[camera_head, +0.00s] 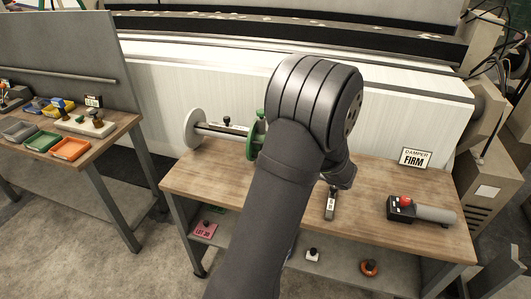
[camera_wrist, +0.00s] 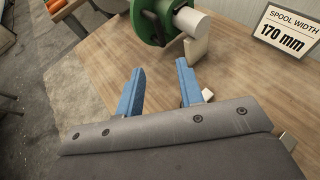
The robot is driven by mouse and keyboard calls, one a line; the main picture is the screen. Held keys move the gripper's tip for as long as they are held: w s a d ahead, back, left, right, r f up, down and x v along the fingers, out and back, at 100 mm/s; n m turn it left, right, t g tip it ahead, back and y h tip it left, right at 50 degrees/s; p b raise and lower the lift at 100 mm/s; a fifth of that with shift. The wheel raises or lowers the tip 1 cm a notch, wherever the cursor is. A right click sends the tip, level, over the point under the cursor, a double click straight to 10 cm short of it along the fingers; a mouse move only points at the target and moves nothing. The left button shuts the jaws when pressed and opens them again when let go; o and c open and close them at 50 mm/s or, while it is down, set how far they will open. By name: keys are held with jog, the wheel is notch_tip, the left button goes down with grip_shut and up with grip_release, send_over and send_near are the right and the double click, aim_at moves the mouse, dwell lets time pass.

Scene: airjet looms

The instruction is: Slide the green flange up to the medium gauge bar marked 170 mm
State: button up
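The green flange (camera_head: 252,142) sits on a spool shaft at the left of the near table, partly behind my arm; its edge also shows at the top of the wrist view (camera_wrist: 149,24). A white disc flange (camera_head: 192,128) is at the shaft's left end. A bar with a dark knob and a pale label (camera_head: 228,128) lies along the shaft between the two flanges; I cannot read its marking. My gripper (camera_wrist: 161,67) is open, its blue fingers apart with nothing between them, short of the green flange. In the head view my arm hides the fingers.
A sign (camera_wrist: 284,31) reads SPOOL WIDTH 170 mm. A dark labelled bar (camera_head: 331,204) lies on the table by my wrist. Bare wood lies under my fingers.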

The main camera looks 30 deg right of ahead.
jog(key=x, duration=1.3)
jog(key=shift+w, duration=0.2)
jog(key=shift+f, duration=0.1)
jog(key=shift+c, duration=0.4)
grip_shut()
